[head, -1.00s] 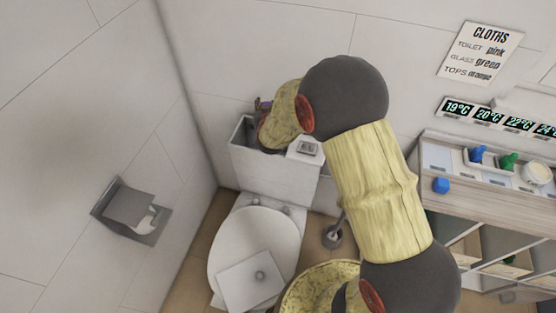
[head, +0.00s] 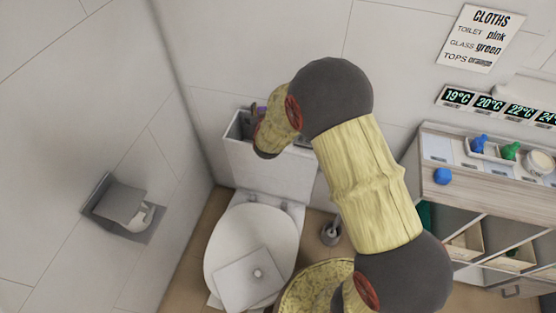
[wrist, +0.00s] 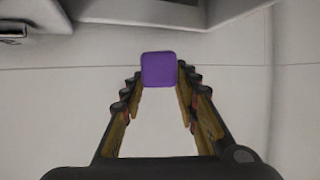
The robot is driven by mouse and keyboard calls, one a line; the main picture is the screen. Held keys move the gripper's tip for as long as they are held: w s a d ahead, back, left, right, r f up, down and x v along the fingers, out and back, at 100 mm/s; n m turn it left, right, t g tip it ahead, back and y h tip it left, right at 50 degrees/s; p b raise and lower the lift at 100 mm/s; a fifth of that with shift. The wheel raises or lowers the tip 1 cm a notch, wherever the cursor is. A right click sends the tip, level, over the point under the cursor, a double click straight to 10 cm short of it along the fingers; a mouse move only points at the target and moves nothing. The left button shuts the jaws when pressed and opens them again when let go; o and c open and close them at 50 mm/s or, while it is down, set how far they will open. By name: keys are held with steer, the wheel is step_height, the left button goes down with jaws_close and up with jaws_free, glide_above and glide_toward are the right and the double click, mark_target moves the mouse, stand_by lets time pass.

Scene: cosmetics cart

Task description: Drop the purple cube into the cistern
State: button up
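The purple cube (wrist: 158,69) sits between my gripper's fingertips in the wrist view, with a finger against each side. My gripper (wrist: 160,76) is shut on it. In the head view the white cistern (head: 265,172) stands against the back wall behind the toilet, its top open at the left. My wrist hangs over that opening and hides most of it. A small purple patch (head: 260,109) shows beside the wrist at the opening's back edge. The cube's height relative to the rim cannot be told.
The toilet with its lid (head: 252,240) down is in front of the cistern. A paper holder (head: 122,208) is on the left wall. A toilet brush (head: 331,232) stands to the right.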

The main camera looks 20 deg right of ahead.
steer(key=o, duration=0.5)
steer(key=shift+s, duration=0.1)
steer(key=v, duration=1.1)
steer(key=shift+s+r, duration=0.25)
steer(key=shift+s, duration=0.1)
